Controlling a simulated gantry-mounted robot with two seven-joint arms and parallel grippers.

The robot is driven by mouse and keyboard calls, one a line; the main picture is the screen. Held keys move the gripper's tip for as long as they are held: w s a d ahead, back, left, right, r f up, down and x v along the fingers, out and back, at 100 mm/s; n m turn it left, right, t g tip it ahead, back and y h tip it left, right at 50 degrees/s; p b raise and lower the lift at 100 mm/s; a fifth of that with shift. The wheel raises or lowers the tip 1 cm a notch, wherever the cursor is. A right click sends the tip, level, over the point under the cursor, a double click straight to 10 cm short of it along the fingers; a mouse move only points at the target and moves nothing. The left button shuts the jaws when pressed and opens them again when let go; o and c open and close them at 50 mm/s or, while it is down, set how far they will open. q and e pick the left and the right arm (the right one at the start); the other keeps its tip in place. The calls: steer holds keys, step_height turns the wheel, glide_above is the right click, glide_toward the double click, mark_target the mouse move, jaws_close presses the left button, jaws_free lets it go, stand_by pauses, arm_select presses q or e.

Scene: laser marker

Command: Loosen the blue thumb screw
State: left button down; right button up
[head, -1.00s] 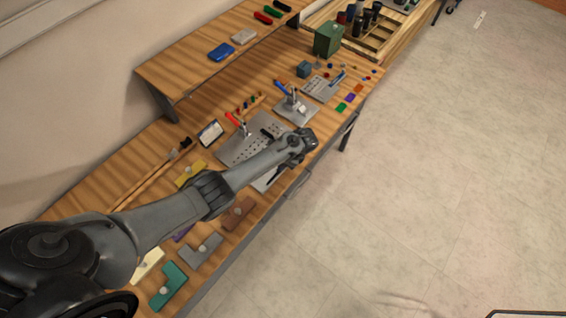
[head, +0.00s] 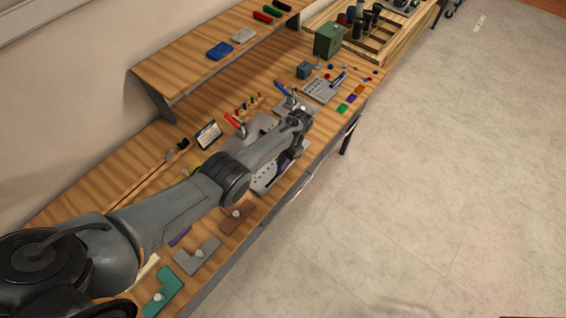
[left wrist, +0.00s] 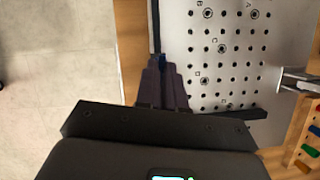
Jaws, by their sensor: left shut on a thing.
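My left gripper (head: 281,164) points down at the front edge of the perforated grey plate (head: 262,180) in the head view. In the left wrist view its two dark fingers (left wrist: 162,72) are closed together beside the edge of the same plate (left wrist: 225,50). A small dark bluish bit, apparently the blue thumb screw (left wrist: 162,60), shows between the fingertips, mostly hidden by them. A long black bar (left wrist: 153,25) runs along the plate's edge up to the fingertips. My right gripper is in neither view.
A red-handled clamp (head: 234,121) stands behind the plate and a blue-handled clamp (head: 284,90) beyond it. A tilted small screen (head: 208,134) and a row of coloured pegs (head: 248,104) stand nearby. Flat coloured brackets, such as a teal one (head: 165,290), lie along the near bench.

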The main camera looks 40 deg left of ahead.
arm_select(q)
steer(key=shift+a+n+h, duration=0.1)
steer(key=shift+n+h, duration=0.3)
steer(key=shift+n, duration=0.7)
steer(key=c, duration=1.2)
jaws_free()
steer(key=shift+c, duration=0.2)
steer(key=shift+w+r, duration=0.2)
steer(key=shift+r, duration=0.3)
steer(key=p+v, duration=0.1)
steer(key=v, duration=0.8)
steer(key=shift+r, duration=0.35)
steer(key=shift+w+a+f+p, duration=0.1)
steer(key=shift+p, duration=0.25)
